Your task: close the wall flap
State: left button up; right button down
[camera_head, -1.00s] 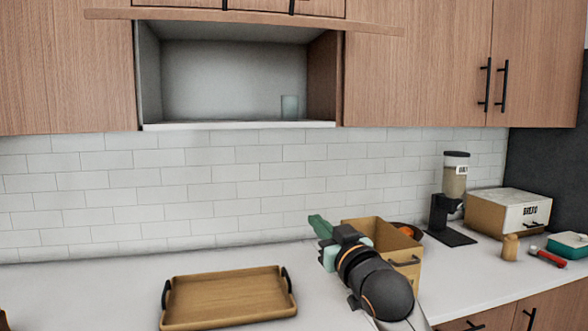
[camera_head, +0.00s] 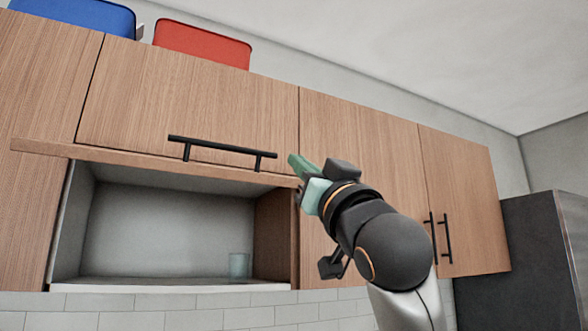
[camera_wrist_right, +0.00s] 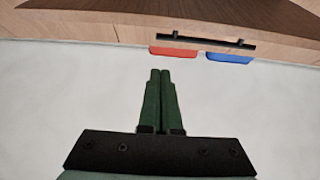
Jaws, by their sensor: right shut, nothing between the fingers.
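The wall flap (camera_head: 100,160) is open. It stands out level from the top of a cabinet opening and is seen almost edge-on as a long wood strip. Its black bar handle (camera_head: 222,146) stands up on top of it, and the handle also shows in the right wrist view (camera_wrist_right: 205,41). My right gripper (camera_head: 293,160) is raised at the flap's right end, to the right of the handle. Its green fingers are together and empty in the right wrist view (camera_wrist_right: 160,73). I cannot tell whether they touch the flap. My left gripper is out of view.
The open compartment (camera_head: 160,235) below the flap holds a glass (camera_head: 239,265). Closed wood cabinet doors (camera_head: 375,160) stand behind my right arm. A blue item (camera_head: 75,14) and a red item (camera_head: 203,43) sit on top of the cabinets.

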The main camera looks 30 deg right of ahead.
aim_at(272, 157)
jog(key=w+p, duration=0.1)
jog(key=w, duration=0.1)
jog(key=w+r+p, duration=0.1)
jog(key=w, duration=0.1)
jog(key=w+p, duration=0.1)
jog(key=w, duration=0.2)
jog(key=shift+w+a+r, duration=0.1)
jog(key=shift+r, duration=0.25)
jog(key=shift+w+f, duration=0.1)
jog(key=shift+f, duration=0.25)
jog(key=shift+f, duration=0.15)
